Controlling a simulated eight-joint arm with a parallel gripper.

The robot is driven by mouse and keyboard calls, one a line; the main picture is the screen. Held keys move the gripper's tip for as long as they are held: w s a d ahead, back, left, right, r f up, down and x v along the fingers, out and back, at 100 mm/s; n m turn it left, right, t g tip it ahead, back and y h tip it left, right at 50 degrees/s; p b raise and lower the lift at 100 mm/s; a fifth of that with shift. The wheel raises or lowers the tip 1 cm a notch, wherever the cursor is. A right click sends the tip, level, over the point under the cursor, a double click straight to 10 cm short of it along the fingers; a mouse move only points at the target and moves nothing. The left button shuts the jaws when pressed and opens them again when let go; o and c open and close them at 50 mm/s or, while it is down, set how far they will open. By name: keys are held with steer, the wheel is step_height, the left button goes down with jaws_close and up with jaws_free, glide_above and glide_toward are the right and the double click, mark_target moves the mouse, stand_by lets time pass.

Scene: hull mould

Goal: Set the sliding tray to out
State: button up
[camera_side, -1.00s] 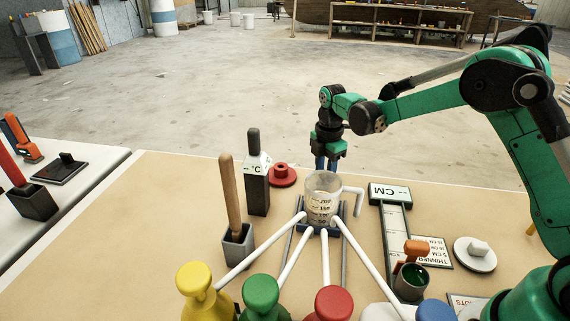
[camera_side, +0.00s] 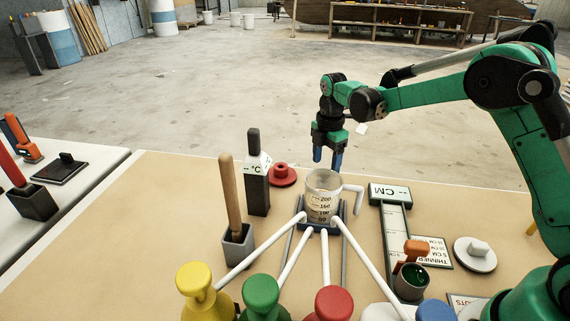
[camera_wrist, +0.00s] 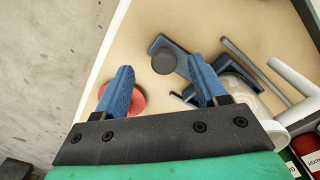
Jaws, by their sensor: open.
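The sliding tray (camera_side: 343,210) is a blue holder on two grey rails in the middle of the table. A clear graduated beaker (camera_side: 322,200) with a white handle stands in it, and it also shows in the wrist view (camera_wrist: 240,82). White pipes converge on the tray's front and hide part of it. My gripper (camera_side: 328,163) is open and empty, pointing down above and behind the beaker. In the wrist view its blue fingers (camera_wrist: 160,82) are spread apart. The right finger hides part of the tray area there.
A dark thermometer (camera_side: 257,190) and a wooden-handled tool (camera_side: 229,200) stand left of the tray. A red disc (camera_side: 282,174) lies behind the thermometer. A CM gauge (camera_side: 391,195) is at right. Yellow (camera_side: 195,295), green and red bottles line the front.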

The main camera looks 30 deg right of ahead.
steer(key=shift+r, duration=1.85)
steer(key=shift+s+r, duration=0.1)
steer(key=shift+r, duration=0.1)
steer(key=s+a+r+m+t, duration=0.4)
steer(key=s+r+m, duration=0.3)
steer(key=s+m, duration=0.25)
steer(key=s+a+f+m+t, duration=0.1)
steer(key=s+m+t, duration=0.2)
steer(key=s+m, duration=0.4)
steer(key=shift+a+f+m, duration=0.25)
steer(key=shift+f+m, duration=0.15)
steer(key=shift+m, duration=0.35)
